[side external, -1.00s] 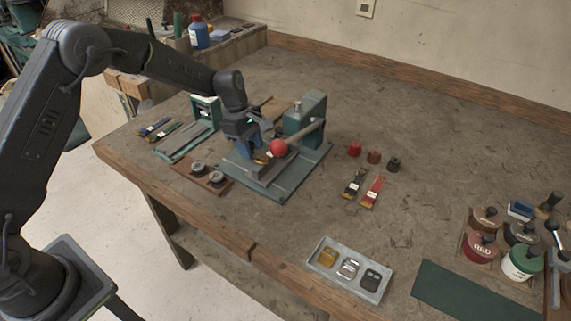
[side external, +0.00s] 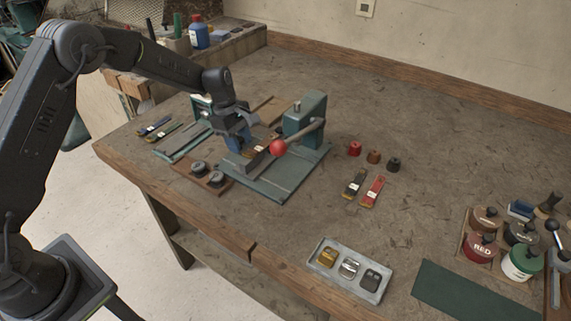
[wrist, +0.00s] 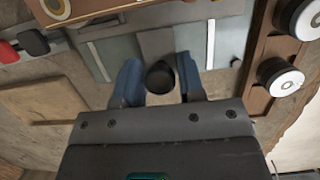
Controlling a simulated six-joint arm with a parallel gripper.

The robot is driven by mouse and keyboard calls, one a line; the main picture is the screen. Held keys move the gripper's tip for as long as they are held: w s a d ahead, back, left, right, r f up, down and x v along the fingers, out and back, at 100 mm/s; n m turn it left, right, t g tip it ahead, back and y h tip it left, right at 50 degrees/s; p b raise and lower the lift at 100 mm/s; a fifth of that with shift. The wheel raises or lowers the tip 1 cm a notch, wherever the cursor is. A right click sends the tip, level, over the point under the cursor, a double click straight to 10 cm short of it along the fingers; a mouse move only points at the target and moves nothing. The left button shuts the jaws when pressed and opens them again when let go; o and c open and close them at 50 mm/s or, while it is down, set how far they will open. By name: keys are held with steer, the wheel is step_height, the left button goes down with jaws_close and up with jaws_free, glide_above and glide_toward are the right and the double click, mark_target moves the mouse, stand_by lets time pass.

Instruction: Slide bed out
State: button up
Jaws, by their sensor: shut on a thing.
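The green stitching machine (side external: 304,121) stands on its flat base plate (side external: 284,184) with light rail strips. Its lever with a red ball (side external: 278,148) points toward the front left. The bed, a dark grey slab (side external: 262,161), lies on the plate, left of the machine's post. It also shows as a grey block in the wrist view (wrist: 158,43). My gripper (side external: 240,150) is low over the bed's left end. In the wrist view, its blue fingers (wrist: 158,84) are shut on the bed's dark round knob (wrist: 160,77). The fingers' contact is partly hidden in the side view.
A wooden board with round spools (side external: 207,177) lies just left of the base plate. A second green machine (side external: 201,107) stands behind my gripper. Straps (side external: 363,187) and small colored caps (side external: 373,157) lie to the right. The table in front of the plate is bare.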

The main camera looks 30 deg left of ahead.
steer(key=shift+a, duration=0.2)
steer(key=shift+a, duration=1.85)
steer(key=o, duration=0.5)
steer(key=shift+d+v, duration=0.25)
steer(key=shift+v, duration=0.8)
steer(key=shift+d+v, duration=0.25)
steer(key=shift+v, duration=0.8)
steer(key=shift+d+v, duration=0.25)
steer(key=shift+v, duration=0.8)
steer(key=shift+r, duration=0.2)
steer(key=shift+d, duration=6)
